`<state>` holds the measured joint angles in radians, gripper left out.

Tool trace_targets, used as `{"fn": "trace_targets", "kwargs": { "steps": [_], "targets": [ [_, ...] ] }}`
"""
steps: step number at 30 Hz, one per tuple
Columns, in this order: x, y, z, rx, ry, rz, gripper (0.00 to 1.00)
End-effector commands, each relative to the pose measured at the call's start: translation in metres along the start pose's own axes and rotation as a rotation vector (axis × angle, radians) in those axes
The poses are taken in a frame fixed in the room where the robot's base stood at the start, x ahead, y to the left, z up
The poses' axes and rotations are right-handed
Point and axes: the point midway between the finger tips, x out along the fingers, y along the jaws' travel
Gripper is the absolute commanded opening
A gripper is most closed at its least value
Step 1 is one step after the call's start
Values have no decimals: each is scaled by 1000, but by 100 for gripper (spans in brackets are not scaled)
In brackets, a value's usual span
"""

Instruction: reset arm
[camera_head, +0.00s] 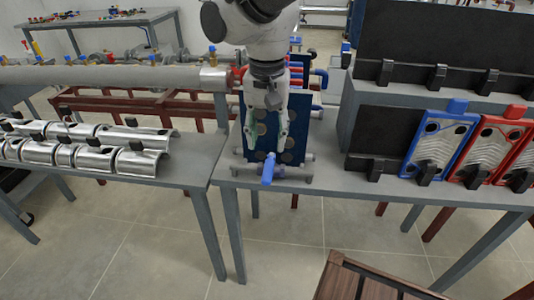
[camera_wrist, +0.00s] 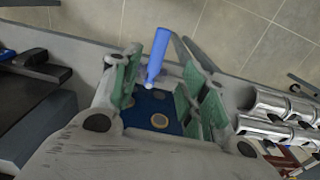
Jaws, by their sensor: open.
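My gripper (camera_head: 277,148) hangs pointing down over the grey bench, in front of a dark blue plate with round ports (camera_head: 253,140). In the wrist view my gripper (camera_wrist: 165,85) is open, with green pads on both fingers. A blue handle (camera_head: 267,170) sticks out at the foot of the blue plate, just below the fingertips. In the wrist view the blue handle (camera_wrist: 157,55) shows between and beyond the fingers; I cannot tell whether they touch it. Part of the plate is hidden behind my gripper.
A black rack on the right holds a blue-framed plate (camera_head: 440,145) and red-framed plates (camera_head: 490,150). Curved silver shells (camera_head: 85,147) lie on the left table. A grey pipe (camera_head: 110,77) runs behind it. A brown wooden piece (camera_head: 365,280) stands at the front. Tiled floor between is clear.

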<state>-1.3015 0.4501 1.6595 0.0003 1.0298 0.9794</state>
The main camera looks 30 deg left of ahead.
Motion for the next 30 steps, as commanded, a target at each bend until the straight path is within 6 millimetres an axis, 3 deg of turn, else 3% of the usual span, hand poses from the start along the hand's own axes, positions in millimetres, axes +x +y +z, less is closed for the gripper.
{"fn": "trace_targets", "kwargs": {
  "steps": [3,9,23,28,30],
  "targets": [
    [-17,-1,0,0,1,-1,44],
    [-27,0,0,0,0,0,44],
    [-26,0,0,-8,-1,1,44],
    [-24,0,0,-149,2,-2,44],
    [-7,13,9,-263,-23,26,44]
  ]
}}
